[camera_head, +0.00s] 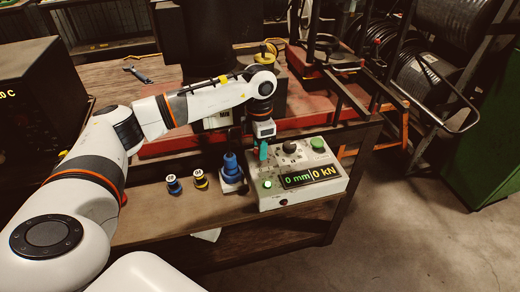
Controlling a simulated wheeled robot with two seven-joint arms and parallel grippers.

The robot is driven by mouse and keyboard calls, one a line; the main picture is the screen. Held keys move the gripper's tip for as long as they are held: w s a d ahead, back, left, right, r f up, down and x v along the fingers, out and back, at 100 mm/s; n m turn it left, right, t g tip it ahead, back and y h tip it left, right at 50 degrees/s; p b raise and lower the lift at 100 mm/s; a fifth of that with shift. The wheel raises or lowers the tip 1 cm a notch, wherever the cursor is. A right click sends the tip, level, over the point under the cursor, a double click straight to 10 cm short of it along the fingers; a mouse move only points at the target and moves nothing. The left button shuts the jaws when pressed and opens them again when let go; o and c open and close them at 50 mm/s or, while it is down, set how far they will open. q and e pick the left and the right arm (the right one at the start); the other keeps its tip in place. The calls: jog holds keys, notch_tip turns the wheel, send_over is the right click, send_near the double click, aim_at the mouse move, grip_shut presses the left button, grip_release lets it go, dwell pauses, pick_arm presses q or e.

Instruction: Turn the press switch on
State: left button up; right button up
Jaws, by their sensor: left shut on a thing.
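A light grey control box (303,180) stands at the front right of the bench. Its display (310,177) is lit and reads 0 mm and 0 kN. My left gripper (264,153), with teal fingers, points down at the box's back left corner. It is shut on the press switch there, which the fingers hide. My right gripper is out of view.
A blue fitting (231,168) stands just left of the box. A wrench (138,74) lies at the back left. A black oven-like unit (38,105) is at far left.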

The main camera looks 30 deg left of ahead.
pick_arm(q)
jog(key=shift+w+r+m, duration=0.1)
jog(key=shift+m, duration=0.3)
jog(key=o, duration=1)
notch_tip(320, 180, up, 12)
jog(key=b, duration=0.2)
jog(key=shift+w+a+b, duration=0.15)
jog(key=shift+a+b, duration=0.1)
jog(key=shift+b, duration=0.1)
